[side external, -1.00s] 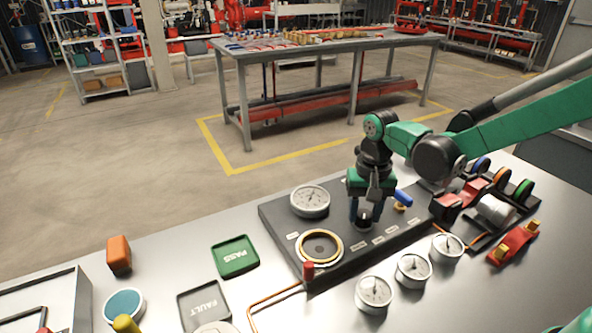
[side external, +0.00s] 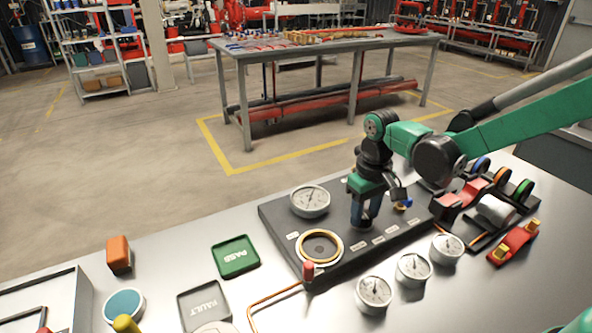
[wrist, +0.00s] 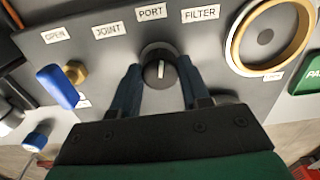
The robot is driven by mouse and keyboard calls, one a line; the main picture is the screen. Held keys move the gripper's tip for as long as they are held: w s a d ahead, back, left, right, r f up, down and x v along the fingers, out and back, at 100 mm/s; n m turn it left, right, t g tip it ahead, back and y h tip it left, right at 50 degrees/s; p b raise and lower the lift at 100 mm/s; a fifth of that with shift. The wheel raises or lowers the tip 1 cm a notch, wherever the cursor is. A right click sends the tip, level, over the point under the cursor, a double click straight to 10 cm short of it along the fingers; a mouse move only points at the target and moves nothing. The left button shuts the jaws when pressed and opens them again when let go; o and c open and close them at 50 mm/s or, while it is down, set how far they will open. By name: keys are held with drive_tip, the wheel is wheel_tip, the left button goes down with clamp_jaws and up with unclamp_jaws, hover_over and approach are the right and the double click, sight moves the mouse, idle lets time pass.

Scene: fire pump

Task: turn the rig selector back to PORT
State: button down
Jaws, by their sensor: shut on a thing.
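The rig selector (wrist: 151,74) is a round black knob with a white pointer line, on the dark panel (wrist: 95,20). In the wrist view its line points nearly straight up, toward the PORT label (wrist: 151,12), with FILTER (wrist: 200,14) to the right and JOINT (wrist: 108,30) to the left. My gripper (wrist: 159,78) has its two blue fingers on either side of the knob, shut on it. In the side view my gripper (side external: 362,222) reaches down to the panel, and the fingers mostly hide the knob.
A blue-handled valve (wrist: 58,86) stands left of the knob in the wrist view. A brass-ringed port (side external: 320,246) and a white gauge (side external: 310,201) are on the panel. Loose gauges (side external: 413,269) lie in front, and a green PASS tray (side external: 236,257) is to the left.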

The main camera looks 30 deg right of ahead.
sight(365, 214)
drive_tip(key=shift+n, duration=1.2)
drive_tip(key=shift+c, duration=2.1)
unclamp_jaws()
drive_tip(key=shift+r, duration=2.85)
